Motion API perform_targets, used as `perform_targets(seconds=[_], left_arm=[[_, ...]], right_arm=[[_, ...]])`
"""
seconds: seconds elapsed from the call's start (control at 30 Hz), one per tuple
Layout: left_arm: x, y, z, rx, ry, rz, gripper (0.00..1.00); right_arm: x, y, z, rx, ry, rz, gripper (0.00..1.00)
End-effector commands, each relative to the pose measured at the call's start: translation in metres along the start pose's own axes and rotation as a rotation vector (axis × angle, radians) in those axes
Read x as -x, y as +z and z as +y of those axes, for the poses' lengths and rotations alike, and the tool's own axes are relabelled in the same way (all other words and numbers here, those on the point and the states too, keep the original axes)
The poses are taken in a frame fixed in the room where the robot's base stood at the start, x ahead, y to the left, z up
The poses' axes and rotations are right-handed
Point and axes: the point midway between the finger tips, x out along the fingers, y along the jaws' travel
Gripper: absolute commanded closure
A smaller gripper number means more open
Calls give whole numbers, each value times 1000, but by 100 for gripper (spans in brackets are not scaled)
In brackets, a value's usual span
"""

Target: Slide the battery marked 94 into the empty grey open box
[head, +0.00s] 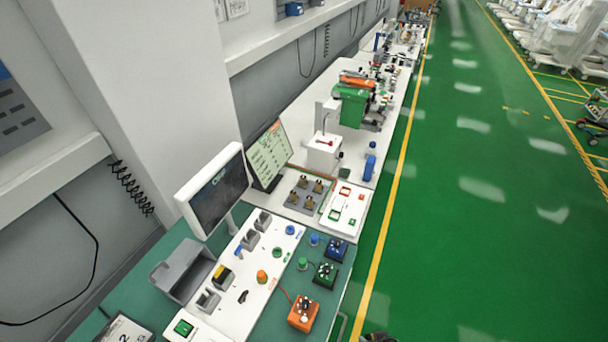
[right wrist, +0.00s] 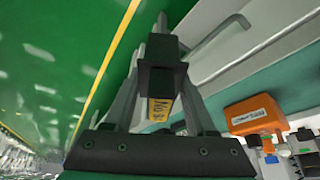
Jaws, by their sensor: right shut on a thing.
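My right gripper (head: 378,338) shows only as a small dark piece at the bottom edge of the head view, to the right of the workbench. In the right wrist view it is shut on a dark block, the battery (right wrist: 158,82), which has a yellow label with black print. The label is partly hidden and I cannot read its full number. A grey open box (head: 183,270) stands at the left of the green bench top, with its inside visible and empty. It is far to the left of my right gripper. My left gripper is not in view.
A white panel (head: 250,285) with grey holders, one containing a yellow and black block (head: 222,274), lies beside the box. A monitor (head: 214,190) stands behind. An orange box (head: 303,313) is near the bench's front edge; it also shows in the right wrist view (right wrist: 253,113).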

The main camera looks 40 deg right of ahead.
Motion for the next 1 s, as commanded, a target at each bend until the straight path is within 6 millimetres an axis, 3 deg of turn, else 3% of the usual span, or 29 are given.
perform_targets(seconds=[0.03, 0.1, 0.5, 0.6, 0.73, 1.0], left_arm=[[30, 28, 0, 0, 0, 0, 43], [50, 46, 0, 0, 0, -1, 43], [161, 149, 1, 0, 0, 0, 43], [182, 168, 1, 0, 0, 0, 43], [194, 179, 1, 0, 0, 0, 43], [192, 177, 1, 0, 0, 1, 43]], right_arm=[[-37, 15, 0, 0, 0, 1, 84], [-63, 26, 0, 0, 0, 1, 84], [-202, 84, 0, 0, 0, 1, 84], [-228, 94, 0, 0, 0, 1, 84], [-244, 100, 0, 0, 0, 2, 84], [-241, 99, 0, 0, 0, 1, 84]])
